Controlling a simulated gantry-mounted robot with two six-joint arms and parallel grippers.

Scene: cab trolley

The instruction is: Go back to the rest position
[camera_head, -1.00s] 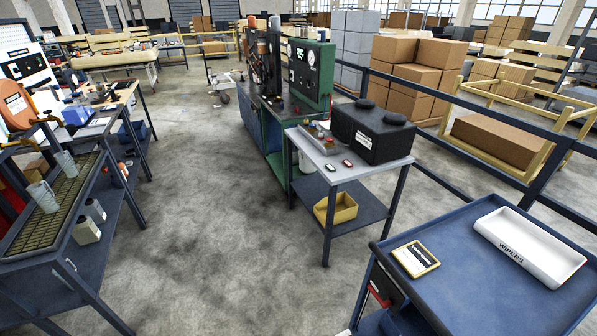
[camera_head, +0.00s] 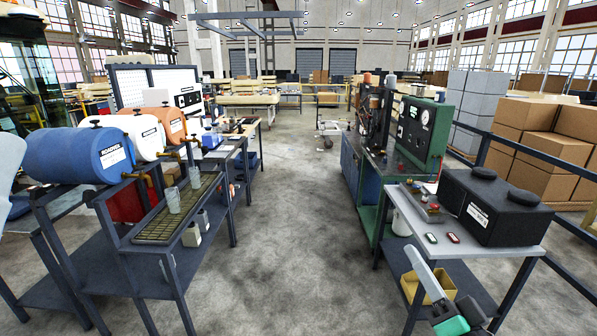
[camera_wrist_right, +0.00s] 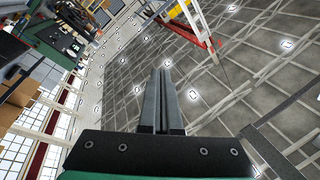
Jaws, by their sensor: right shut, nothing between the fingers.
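My right gripper (camera_head: 413,256) is at the lower right of the head view, in front of the small grey-topped table. Its fingers point up and a little left, above the green part of my wrist. In the right wrist view the two dark fingers (camera_wrist_right: 163,75) lie side by side, shut with nothing between them. That view looks up at the ceiling with its lamps and beams. My left gripper does not show. A pale shape at the left edge of the head view is too cut off to tell.
The small table (camera_head: 520,246) carries a black box (camera_head: 497,207), with a yellow bin (camera_head: 410,287) on its lower shelf behind my right gripper. On the left stands a rack with a blue drum (camera_head: 75,152) and a drip tray (camera_head: 160,230). The floor aisle (camera_head: 290,240) between is clear.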

